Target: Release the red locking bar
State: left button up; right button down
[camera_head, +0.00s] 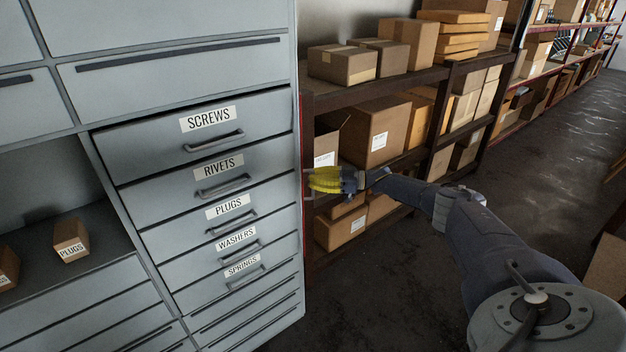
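The red locking bar (302,232) shows as a thin upright red strip along the right edge of the grey drawer cabinet (150,112). My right gripper (310,182), with yellow fingers, is level with the middle of that strip, right at the cabinet's edge. A small pale bracket-like outline shows at its fingertips. I cannot tell whether the fingers touch the bar or are closed on it. The drawers labelled SCREWS (215,140), RIVETS (218,183), PLUGS (232,221), WASHERS (236,245) and SPRINGS (245,272) look shut or nearly so. My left gripper is not in view.
An open niche at the left holds a small box labelled PLUGS (71,240) and another box (7,268) at the picture's edge. A dark shelf rack (440,70) with several cardboard boxes stands behind my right arm.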

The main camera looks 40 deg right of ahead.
dwell(0.3)
jog(key=c, duration=1.5)
grip_release()
jog(key=v, duration=1.2)
jog(key=shift+o, duration=0.5)
